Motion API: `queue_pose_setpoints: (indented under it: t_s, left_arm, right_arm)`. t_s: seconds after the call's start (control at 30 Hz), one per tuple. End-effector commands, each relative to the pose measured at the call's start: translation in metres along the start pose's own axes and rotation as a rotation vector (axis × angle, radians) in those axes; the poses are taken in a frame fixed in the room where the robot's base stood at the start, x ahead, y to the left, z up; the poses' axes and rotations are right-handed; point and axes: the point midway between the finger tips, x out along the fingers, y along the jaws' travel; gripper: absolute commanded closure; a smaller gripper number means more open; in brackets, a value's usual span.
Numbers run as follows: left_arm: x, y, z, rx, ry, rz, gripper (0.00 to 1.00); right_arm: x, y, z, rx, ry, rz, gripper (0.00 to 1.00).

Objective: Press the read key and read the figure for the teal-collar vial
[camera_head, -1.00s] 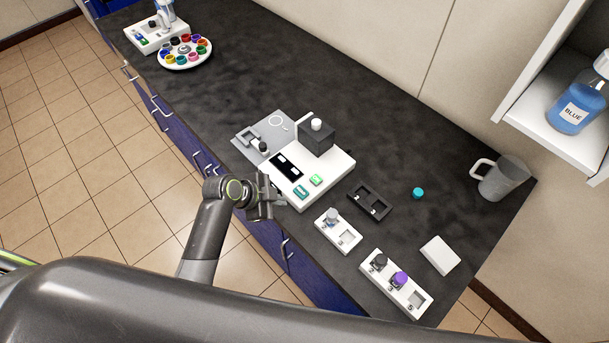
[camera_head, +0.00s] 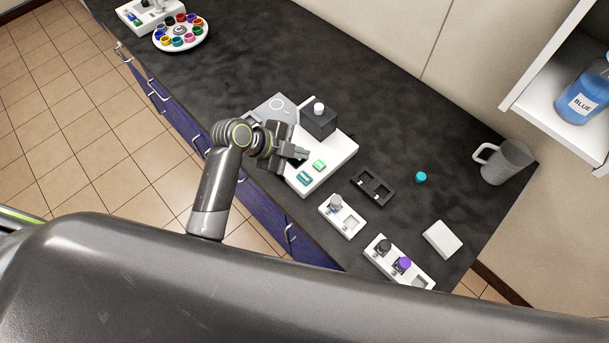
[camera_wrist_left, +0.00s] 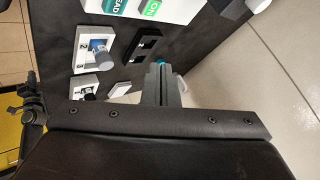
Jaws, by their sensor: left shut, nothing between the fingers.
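The white reader (camera_head: 340,150) stands on the dark bench. The teal read key (camera_head: 305,178) is on its near corner, beside a green key (camera_head: 319,165). In the left wrist view the teal key (camera_wrist_left: 120,4) shows part of its lettering and the green key (camera_wrist_left: 150,8) reads ON. My right gripper is not in view.
A dark block (camera_head: 319,122) with a white top stands on the reader. A black two-slot holder (camera_head: 372,187), a white holder (camera_head: 350,229) and another with black and purple caps (camera_head: 402,264) are nearby. A grey mug (camera_head: 507,162) stands at right.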

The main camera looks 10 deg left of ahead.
Motion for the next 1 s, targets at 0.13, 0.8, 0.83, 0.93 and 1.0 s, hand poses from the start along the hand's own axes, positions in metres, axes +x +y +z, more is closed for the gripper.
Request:
queue_pose_setpoints:
  t_s: [0.13,0.8,0.83,0.93,1.0]
  left_arm:
    - [0.01,0.008,0.008,-0.001,-0.001,0.001,1.0]
    - [0.059,0.043,0.043,-0.001,0.0,0.0,1.0]
    - [0.06,0.044,0.043,-0.001,0.0,0.0,1.0]
    - [0.059,0.043,0.043,-0.001,0.0,0.0,1.0]
    - [0.059,0.043,0.043,-0.001,0.0,0.0,1.0]
  right_arm:
    - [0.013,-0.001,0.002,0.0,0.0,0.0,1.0]
    - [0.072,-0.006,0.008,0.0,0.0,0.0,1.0]
    - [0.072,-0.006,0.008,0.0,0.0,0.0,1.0]
    - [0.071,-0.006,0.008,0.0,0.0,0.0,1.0]
    - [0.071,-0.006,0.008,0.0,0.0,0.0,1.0]
